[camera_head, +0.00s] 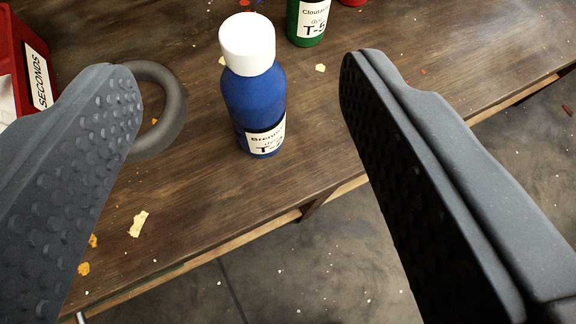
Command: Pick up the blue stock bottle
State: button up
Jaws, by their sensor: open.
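The blue stock bottle (254,98) stands upright on the wooden table, with a white cap and a white label low on its side. My gripper (240,80) is open, with one dark studded finger at the left and one at the right of the picture. In the picture the bottle shows between the two fingers, apart from both. Nothing is held.
A green bottle (307,22) stands behind and to the right, its top cut off. A grey ring (172,105) lies at the left, partly behind the left finger. A red bin (22,50) labelled "SECONDS" is at the far left. The wooden table's (190,200) front edge runs diagonally below the bottle.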

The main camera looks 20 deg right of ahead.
aim_at(248, 33)
jog(key=x, duration=0.3)
jog(key=f+x, duration=0.1)
jog(key=x, duration=0.5)
jog(key=shift+s+d+f, duration=0.25)
jog(key=shift+f, duration=0.05)
jog(key=shift+a+f+b+x, duration=0.15)
jog(key=shift+b+x, duration=0.05)
jog(key=shift+x, duration=1.1)
jog(key=shift+a+f+b+x, duration=0.1)
jog(key=shift+f+b+x, duration=0.1)
jog(key=shift+x, duration=1.05)
jog(key=shift+s, duration=0.15)
jog(key=shift+c, duration=0.4)
grip_shut()
